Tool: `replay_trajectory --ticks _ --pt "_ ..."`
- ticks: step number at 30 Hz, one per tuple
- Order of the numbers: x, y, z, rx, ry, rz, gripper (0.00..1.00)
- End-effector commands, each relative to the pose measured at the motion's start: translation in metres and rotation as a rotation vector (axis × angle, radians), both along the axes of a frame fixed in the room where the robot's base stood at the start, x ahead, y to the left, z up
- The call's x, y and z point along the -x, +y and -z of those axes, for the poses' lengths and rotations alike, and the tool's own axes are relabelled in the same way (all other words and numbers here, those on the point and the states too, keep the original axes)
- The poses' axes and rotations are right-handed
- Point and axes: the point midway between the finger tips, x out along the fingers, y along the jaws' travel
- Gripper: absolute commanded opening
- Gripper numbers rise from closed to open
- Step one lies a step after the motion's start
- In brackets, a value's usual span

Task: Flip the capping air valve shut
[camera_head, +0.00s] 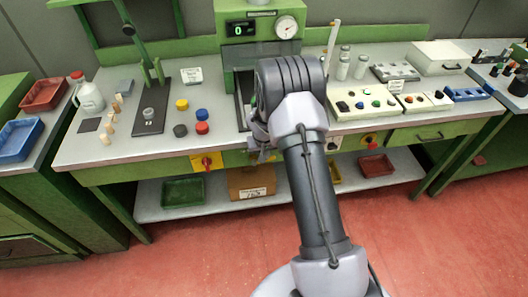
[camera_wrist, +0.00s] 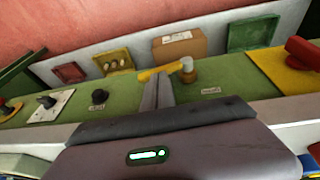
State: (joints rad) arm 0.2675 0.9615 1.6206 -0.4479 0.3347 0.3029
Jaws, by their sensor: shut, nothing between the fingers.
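The air valve shows in the wrist view as a brass body (camera_wrist: 188,74) on the green front panel, with a yellow lever (camera_wrist: 160,71) reaching from it to the left, across the panel. My gripper (camera_wrist: 159,84) is shut and empty. Its fingertips are right at the lever, just left of the brass body. I cannot tell whether they touch it. In the head view my gripper (camera_head: 262,148) is low at the front edge of the bench, below the green machine, and my arm hides the valve there.
A red rotary switch (camera_wrist: 302,50) on a yellow plate is right of the valve in the wrist view. A black knob (camera_wrist: 99,96) and a toggle on a white plate (camera_wrist: 50,104) are to the left. A cardboard box (camera_head: 250,183) stands on the lower shelf (camera_head: 218,201).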

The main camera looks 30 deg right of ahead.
Motion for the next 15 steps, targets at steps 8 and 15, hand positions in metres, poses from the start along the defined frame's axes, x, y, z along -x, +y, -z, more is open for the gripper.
replay_trajectory --ticks 8,15 --pt "0.000 0.000 0.000 0.000 0.000 0.000 0.00" --pt "0.004 -0.012 0.017 0.000 0.000 0.003 0.00"
